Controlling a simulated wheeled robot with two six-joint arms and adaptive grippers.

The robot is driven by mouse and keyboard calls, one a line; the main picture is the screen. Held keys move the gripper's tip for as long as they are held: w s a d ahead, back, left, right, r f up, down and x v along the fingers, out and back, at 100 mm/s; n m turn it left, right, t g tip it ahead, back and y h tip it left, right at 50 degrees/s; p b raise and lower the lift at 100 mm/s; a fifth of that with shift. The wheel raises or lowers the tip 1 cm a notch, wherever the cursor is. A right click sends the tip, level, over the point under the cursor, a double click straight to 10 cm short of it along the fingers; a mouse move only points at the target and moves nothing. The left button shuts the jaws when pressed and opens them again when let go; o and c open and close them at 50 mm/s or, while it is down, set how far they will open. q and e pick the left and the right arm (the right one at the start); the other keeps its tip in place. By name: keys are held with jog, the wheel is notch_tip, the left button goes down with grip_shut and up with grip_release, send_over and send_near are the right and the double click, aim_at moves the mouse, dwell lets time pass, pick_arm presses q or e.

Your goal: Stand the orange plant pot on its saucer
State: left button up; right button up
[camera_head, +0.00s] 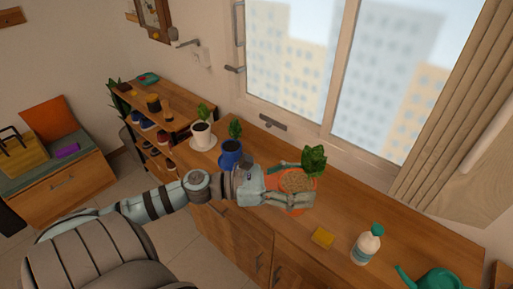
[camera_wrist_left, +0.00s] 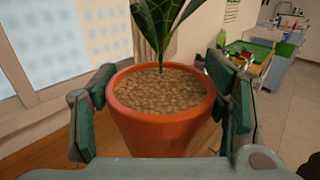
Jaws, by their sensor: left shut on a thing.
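The orange plant pot (camera_head: 297,182) holds a green leafy plant and pebbly soil. My left gripper (camera_head: 290,188) is shut on it, with a finger on either side. In the left wrist view the pot (camera_wrist_left: 160,130) stands upright between the green finger pads. Orange also shows below the gripper in the head view; I cannot tell whether that is the pot's wall or its saucer. The pot's base is hidden, so I cannot tell what is under it. My right gripper is not in view.
A blue pot (camera_head: 231,152) and a white pot (camera_head: 201,136) on a white saucer (camera_head: 204,146) stand to the left on the wooden counter (camera_head: 410,227).

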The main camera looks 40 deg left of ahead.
pick_arm(q)
jog(key=w+a+f+n+t+y+p, duration=0.1)
jog(key=w+a+n+y, duration=0.3)
jog(key=a, duration=0.6)
jog(key=w+a+f+n+t+y+p, duration=0.1)
jog(key=w+a+n+t+y, duration=0.3)
jog(key=w+a+y, duration=0.5)
jog(key=shift+w+a+f+n+p, duration=0.2)
jog(key=shift+w+a+n+p, duration=0.3)
jog(key=shift+w, duration=0.65)
notch_tip(320, 180, down, 16)
jog(key=b, duration=1.6)
jog(key=shift+w+a, duration=0.1)
jog(key=shift+a, duration=0.05)
notch_tip(320, 180, down, 4)
jog(key=b, duration=0.4)
jog(key=shift+f, duration=0.1)
jog(key=shift+r, duration=0.2)
jog(key=o, duration=1.2)
jog(key=shift+f, duration=0.2)
jog(key=o, duration=0.4)
jog(key=shift+r, duration=0.1)
jog(key=shift+o, duration=0.2)
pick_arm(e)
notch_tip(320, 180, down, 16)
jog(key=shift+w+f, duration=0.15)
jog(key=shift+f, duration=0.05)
